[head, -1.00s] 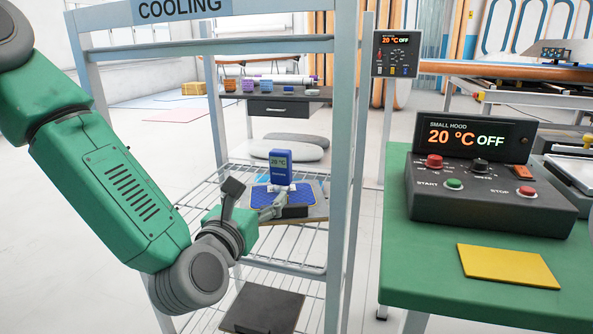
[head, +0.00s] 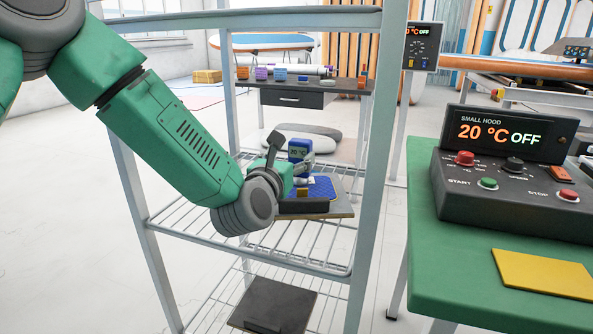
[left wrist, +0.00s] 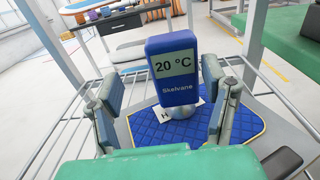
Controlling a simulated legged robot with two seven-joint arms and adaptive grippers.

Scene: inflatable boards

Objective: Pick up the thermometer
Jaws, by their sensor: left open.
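The thermometer (left wrist: 173,72) is a blue block with a display reading 20 °C, upright on a short round stem above a blue quilted pad (left wrist: 238,125) in the left wrist view. In the head view the thermometer (head: 299,149) stands on the rack shelf, partly hidden by my gripper. My left gripper (left wrist: 164,97) is open, with one finger on each side of the thermometer's lower part. Gaps show between the fingers and the block. In the head view my left gripper (head: 290,170) is just in front of the thermometer. My right gripper is not in view.
The rack has a wire shelf (head: 255,247) and upright posts (head: 368,170) close to my arm. A dark tray (head: 275,305) lies on the lower shelf. At right, a green table (head: 425,200) holds a control box (head: 510,200) and a yellow sheet (head: 543,273).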

